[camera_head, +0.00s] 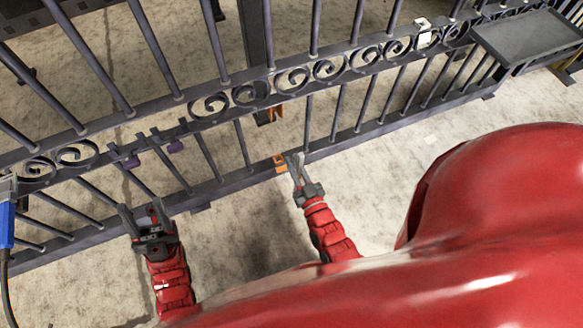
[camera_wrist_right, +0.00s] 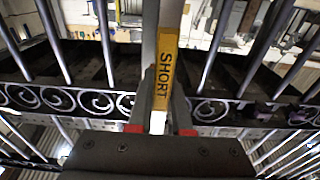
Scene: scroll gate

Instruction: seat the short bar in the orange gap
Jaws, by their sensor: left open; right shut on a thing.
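The short bar (camera_wrist_right: 166,70) is pale, with a yellow label reading SHORT, and stands lengthwise between my right fingers in the right wrist view. My right gripper (camera_head: 295,166) is shut on it, close in front of the gate's lower rail. The orange gap shows as an orange lower bracket (camera_head: 279,161) just left of my right gripper and an orange-marked upper bracket (camera_head: 269,115) under the scroll band. I cannot tell whether the bar touches either bracket. My left gripper (camera_head: 141,212) is open and empty, in front of the lower rail at left.
The dark gate (camera_head: 345,72) with scrolls and upright bars crosses the view. A grey tray (camera_head: 530,38) stands at upper right. A blue tool (camera_head: 6,212) with a cable is at the left edge. Bare floor (camera_head: 235,245) lies between my arms.

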